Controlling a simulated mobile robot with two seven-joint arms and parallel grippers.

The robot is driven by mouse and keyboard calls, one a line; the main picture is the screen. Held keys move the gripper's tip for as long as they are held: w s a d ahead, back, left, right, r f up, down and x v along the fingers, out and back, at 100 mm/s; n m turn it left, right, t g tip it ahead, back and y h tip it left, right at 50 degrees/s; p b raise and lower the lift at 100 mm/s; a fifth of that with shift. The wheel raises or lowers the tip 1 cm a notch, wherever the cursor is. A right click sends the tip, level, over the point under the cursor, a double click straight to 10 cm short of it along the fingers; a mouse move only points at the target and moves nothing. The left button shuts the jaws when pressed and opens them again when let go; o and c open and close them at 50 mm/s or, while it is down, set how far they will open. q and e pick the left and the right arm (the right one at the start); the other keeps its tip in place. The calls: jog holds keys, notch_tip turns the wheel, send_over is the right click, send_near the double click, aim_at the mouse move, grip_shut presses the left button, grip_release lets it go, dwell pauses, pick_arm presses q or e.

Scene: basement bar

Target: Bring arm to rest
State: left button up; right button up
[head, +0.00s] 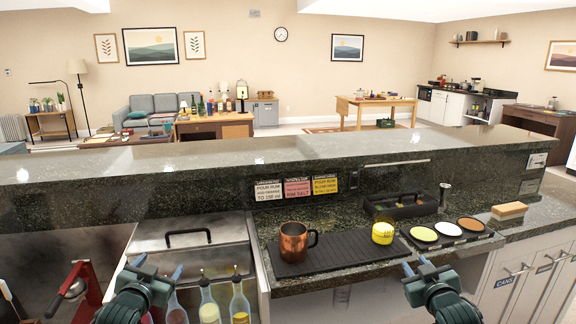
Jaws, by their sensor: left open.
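My right gripper (416,265) is in the lower right, at the front edge of the counter. Its two fingertips show apart, with nothing between them. A copper mug (293,243) stands upright on the black ribbed mat (345,251), between the two grippers and apart from both.
A yellow jar (382,233) and a tray of round dishes (448,230) are right of the mug. A red press (82,285) is far left. The raised granite ledge (230,170) runs behind. A sponge-like block (509,210) lies right.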

pick_arm(q)
jog(key=s+d+f+g+h, duration=0.1)
jog(key=s+d+f, duration=0.3)
jog(key=s+f, duration=0.25)
jog(key=s+d+f+g+h, duration=0.1)
jog(key=s+d+f+g, duration=0.1)
jog(key=s+d+f, duration=0.5)
pick_arm(e)
jog(key=s+a+f+g+y, duration=0.1)
jog(key=s+a+f, duration=0.3)
jog(key=s+f, duration=0.25)
jog(key=s+a+f+g+y, duration=0.1)
jog(key=s+a+f+g, duration=0.1)
jog(key=s+a+f, duration=0.5)
pick_arm(q)
jog(key=s+d+f+g+h, duration=0.1)
jog(key=s+d+f, duration=0.1)
jog(key=s, duration=0.8)
jog(key=s+d+f+g+h, duration=0.1)
jog(key=s+d+f, duration=0.1)
jog(key=s, duration=0.9)
jog(key=shift+d, duration=0.8)
pick_arm(e)
jog(key=s+a+f+g+y, duration=0.1)
jog(key=s+a+f, duration=0.1)
jog(key=s, duration=0.8)
jog(key=s+a+f+g+y, duration=0.1)
jog(key=s+a+f, duration=0.1)
jog(key=s, duration=0.9)
jog(key=shift+a, duration=0.8)
